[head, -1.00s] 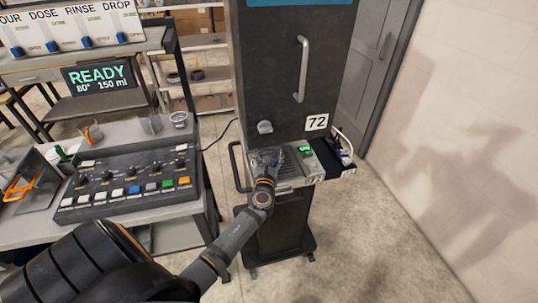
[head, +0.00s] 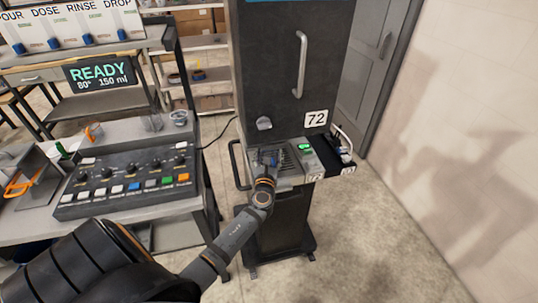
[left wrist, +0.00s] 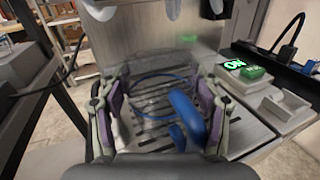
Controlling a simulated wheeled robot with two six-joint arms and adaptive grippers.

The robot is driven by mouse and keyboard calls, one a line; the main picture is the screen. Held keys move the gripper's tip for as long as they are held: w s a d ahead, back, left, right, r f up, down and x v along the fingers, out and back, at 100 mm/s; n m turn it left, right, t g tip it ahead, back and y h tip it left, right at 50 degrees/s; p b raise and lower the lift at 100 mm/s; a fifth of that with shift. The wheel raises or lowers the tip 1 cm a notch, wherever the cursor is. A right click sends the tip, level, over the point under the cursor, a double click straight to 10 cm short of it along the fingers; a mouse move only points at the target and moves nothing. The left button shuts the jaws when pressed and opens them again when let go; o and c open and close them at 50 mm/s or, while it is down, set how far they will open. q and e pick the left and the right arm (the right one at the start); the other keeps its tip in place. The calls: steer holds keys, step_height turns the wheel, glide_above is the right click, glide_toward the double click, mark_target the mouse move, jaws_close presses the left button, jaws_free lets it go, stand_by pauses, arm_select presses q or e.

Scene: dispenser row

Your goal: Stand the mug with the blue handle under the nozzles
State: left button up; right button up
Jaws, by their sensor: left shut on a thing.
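The mug with the blue handle is clear glass, and its handle (left wrist: 186,117) shows best in the left wrist view. In the head view only a small blue part (head: 273,158) shows past my arm. My left gripper (left wrist: 160,102) is shut on the mug, its purple-padded fingers on either side of the glass. The mug is over the slotted drip tray (left wrist: 150,136); I cannot tell whether its base touches the slats. The nozzles (left wrist: 172,9) hang at the top of the left wrist view, beyond the mug. My right gripper is not in view.
A green-lit ON switch (left wrist: 243,70) and a white block (left wrist: 285,105) sit right of the tray. A side handle bar (head: 236,165) is at the machine's left. A button console (head: 130,182) and an orange-handled vessel (head: 94,132) are on the left bench.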

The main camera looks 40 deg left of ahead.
arm_select(q)
steer(key=o, duration=1.2)
steer(key=shift+f, duration=0.1)
steer(key=v, duration=1.2)
steer(key=shift+d, duration=0.1)
